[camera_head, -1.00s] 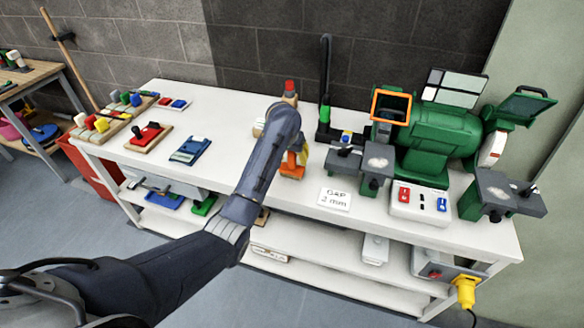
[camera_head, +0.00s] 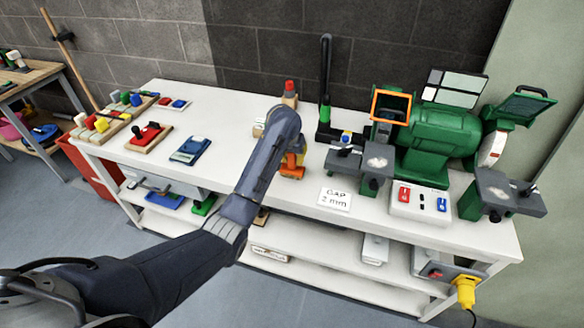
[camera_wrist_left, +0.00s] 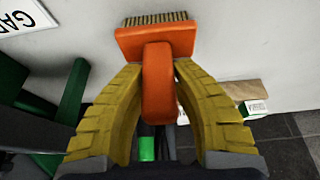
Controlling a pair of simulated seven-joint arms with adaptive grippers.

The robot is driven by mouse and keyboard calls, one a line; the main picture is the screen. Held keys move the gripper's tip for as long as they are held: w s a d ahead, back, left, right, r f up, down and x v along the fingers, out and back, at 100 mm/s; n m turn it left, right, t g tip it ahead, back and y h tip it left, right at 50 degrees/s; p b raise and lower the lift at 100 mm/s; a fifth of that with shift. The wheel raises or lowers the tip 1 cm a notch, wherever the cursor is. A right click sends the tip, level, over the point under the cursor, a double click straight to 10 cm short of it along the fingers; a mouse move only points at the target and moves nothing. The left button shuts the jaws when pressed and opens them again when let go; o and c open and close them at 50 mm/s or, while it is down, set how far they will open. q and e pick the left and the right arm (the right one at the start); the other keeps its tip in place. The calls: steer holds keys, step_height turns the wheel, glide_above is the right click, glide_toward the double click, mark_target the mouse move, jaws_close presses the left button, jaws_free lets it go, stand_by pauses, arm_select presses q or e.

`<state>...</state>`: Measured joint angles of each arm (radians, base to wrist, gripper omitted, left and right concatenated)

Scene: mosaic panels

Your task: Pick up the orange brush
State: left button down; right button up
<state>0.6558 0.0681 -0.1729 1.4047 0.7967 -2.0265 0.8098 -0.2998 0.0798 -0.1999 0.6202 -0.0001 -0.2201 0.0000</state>
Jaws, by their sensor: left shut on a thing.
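The orange brush (camera_head: 292,168) is on the white bench in the head view, partly hidden behind my left forearm. In the left wrist view the orange brush (camera_wrist_left: 157,45) shows a wide head with tan bristles and a rounded handle. My left gripper (camera_wrist_left: 158,85) has its two yellow ribbed fingers on either side of that handle, shut on it. In the head view the left gripper (camera_head: 300,150) is mostly hidden by the arm. I cannot tell whether the brush touches the bench. My right gripper is not in view.
A green bench grinder (camera_head: 440,140) stands at the right, with a switch box (camera_head: 420,203) before it. A white card (camera_head: 335,198) lies right of the brush. A blue block (camera_head: 190,150) and a red-topped block (camera_head: 146,137) lie left. The bench between is clear.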

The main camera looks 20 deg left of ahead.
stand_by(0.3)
arm_select(q)
steer(key=shift+r, duration=5)
steer(key=c, duration=1.8)
jaws_free()
jaws_close()
